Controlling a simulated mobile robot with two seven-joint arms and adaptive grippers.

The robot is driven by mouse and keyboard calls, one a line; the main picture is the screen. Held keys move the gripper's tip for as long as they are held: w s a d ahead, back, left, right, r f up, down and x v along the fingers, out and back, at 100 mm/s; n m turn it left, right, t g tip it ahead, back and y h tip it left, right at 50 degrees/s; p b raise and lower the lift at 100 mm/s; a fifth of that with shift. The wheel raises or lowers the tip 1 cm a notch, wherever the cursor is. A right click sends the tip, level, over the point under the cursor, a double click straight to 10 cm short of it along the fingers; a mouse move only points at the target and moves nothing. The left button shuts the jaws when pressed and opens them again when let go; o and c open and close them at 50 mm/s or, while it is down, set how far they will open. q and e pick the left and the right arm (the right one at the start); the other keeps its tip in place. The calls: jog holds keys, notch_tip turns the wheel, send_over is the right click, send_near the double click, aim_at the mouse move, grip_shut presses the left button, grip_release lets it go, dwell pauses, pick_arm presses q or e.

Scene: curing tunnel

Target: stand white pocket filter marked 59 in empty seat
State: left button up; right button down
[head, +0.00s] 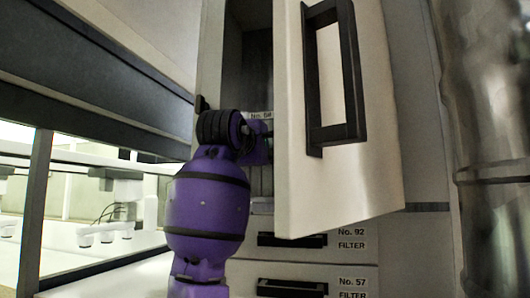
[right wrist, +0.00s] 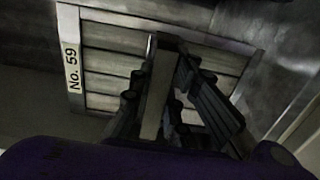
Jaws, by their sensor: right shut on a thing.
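The white pocket filter marked No. 59 (right wrist: 108,62) fills the upper middle of the right wrist view. It has a pale frame, pale horizontal strips and a label at its left edge. My right gripper (right wrist: 160,88) is shut on a pale bar across the filter's middle. In the head view a purple arm reaches into the open cabinet (head: 248,65); its gripper is mostly hidden there by the arm and door. A small, partly covered label (head: 260,115) shows beyond the wrist. I cannot make out the empty seat. My left gripper is not in view.
The white cabinet door (head: 375,185) with a black handle (head: 348,75) stands open, close to the right of the arm. A shiny metal duct (head: 495,130) stands at the right.

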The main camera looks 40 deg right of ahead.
jog(key=c, duration=1.6)
grip_release()
jog(key=v, duration=1.2)
jog(key=shift+s, duration=0.1)
